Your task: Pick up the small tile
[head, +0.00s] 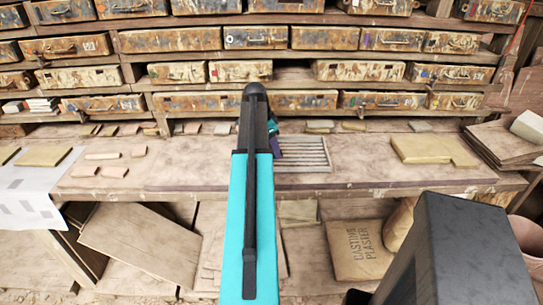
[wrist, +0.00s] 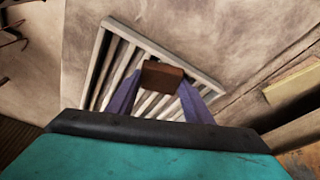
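In the wrist view, a small brown tile (wrist: 163,76) sits between the tips of my gripper's (wrist: 161,82) two purple fingers. Both fingertips meet its sides, so the gripper looks shut on it. The tile is over a pale slatted rack (wrist: 107,42); whether it touches the slats is hard to tell. In the head view, the slatted rack (head: 303,167) lies on the bench, and a purple finger of my gripper (head: 277,146) shows at its left end. My arm hides the rest of the gripper there, and the held tile cannot be made out.
The bench (head: 370,173) has loose tile pieces (head: 103,156) at left and a larger yellowish slab (head: 420,149) at right. Shelves of worn drawers (head: 170,40) rise behind. A plaster bag (head: 357,250) stands below. Bare bench lies right of the rack.

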